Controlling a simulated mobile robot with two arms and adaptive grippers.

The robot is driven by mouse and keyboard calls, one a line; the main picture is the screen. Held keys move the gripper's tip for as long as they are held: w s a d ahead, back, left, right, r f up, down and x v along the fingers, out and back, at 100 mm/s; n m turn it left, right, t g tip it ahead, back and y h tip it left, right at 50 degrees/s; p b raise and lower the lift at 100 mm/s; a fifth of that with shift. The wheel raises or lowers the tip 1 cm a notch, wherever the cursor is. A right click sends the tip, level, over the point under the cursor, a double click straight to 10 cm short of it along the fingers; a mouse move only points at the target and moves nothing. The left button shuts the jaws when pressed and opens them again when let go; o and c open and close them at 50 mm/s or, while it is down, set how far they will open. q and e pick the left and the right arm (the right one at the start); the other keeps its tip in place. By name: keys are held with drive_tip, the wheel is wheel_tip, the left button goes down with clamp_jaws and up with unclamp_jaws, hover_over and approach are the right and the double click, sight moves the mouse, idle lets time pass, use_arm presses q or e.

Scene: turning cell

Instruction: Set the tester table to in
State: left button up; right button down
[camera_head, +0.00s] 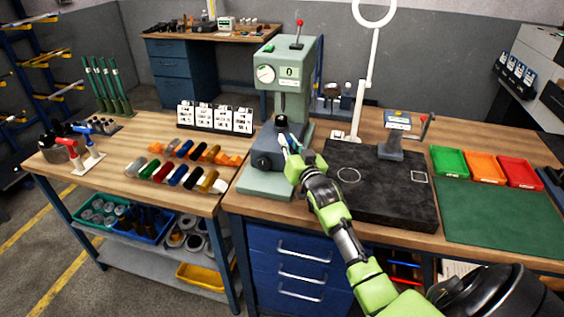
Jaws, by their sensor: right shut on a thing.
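The tester (287,75) is a pale green column machine with a round dial, a small display and a red-knobbed lever on top. It stands on the bench in the middle of the head view. Its table (267,155) is a dark block on the pale green base, under the head. My right gripper (287,143) reaches in from the lower right and is shut on a part at the table's right side. The gripper hides that part, so I cannot tell its exact shape. My left gripper is not in view.
A black stone plate (385,205) lies right of the tester. Green, orange and red trays (449,162) and a green mat (495,212) are further right. A ring lamp (373,50) rises behind.

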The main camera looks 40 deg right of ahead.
drive_tip(key=shift+w+d+f+b, duration=0.1)
drive_tip(key=shift+w+d+b, duration=0.2)
drive_tip(key=shift+w+d, duration=0.6)
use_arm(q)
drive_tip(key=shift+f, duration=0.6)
use_arm(e)
drive_tip(key=shift+s+r, duration=0.1)
drive_tip(key=shift+r, duration=0.15)
drive_tip(key=c, duration=2)
unclamp_jaws()
drive_tip(key=shift+w+d+f, duration=0.15)
drive_tip(key=shift+w+f, duration=0.05)
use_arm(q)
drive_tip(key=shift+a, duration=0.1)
use_arm(e)
drive_tip(key=shift+s+r, duration=0.1)
drive_tip(key=shift+r, duration=0.3)
wheel_tip(320, 180, up, 9)
drive_tip(key=shift+r, duration=0.1)
